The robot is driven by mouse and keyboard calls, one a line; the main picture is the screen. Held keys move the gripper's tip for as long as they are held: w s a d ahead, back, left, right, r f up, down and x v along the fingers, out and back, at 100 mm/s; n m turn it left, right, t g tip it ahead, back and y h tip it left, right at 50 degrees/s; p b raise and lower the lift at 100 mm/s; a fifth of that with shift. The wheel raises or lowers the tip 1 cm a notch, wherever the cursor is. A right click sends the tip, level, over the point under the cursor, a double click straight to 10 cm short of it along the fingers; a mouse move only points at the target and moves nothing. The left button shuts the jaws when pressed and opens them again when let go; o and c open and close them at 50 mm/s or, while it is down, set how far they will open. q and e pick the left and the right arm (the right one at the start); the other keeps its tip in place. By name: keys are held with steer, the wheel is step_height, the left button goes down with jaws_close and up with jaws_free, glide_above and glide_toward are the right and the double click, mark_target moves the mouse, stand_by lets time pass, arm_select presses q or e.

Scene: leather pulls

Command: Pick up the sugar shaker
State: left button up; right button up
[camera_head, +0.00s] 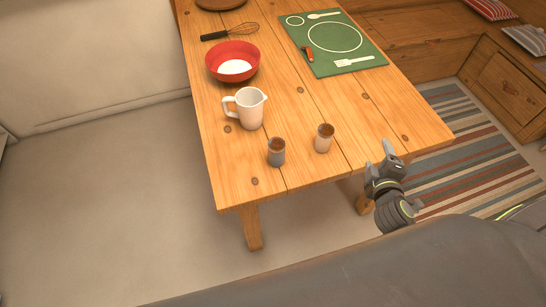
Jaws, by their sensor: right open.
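Two small shakers with brown tops stand upright near the front end of the wooden table (232,186). My left gripper is not in view.
A white pitcher (250,110) stands behind the grey shaker. Farther back are a red bowl (249,51) with white contents, a whisk (238,30) and a green placemat (312,27) with a printed place setting. The table's front right corner is clear.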

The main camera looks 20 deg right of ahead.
steer(key=w+a+r+n+t+y, duration=0.3)
steer(key=a+r+n+t+y, duration=0.15)
steer(key=r+n, duration=0.35)
steer(key=n+g+y+b, duration=0.1)
steer(key=n+g+y, duration=0.75)
steer(key=n, duration=1.65)
glide_toward(272, 149)
steer(key=s+d+f+t+y, duration=0.1)
steer(key=s+d+f, duration=0.15)
steer(key=d, duration=0.35)
steer(key=p+x, duration=0.1)
steer(key=x, duration=0.7)
steer(key=p+x, duration=0.1)
steer(key=x, duration=0.8)
steer(key=shift+s+a, duration=0.1)
steer(key=shift+a, duration=0.3)
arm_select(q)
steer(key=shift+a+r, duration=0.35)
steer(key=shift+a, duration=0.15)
arm_select(e)
steer(key=shift+c, duration=0.3)
steer(key=shift+r, duration=0.1)
steer(key=c, duration=1.1)
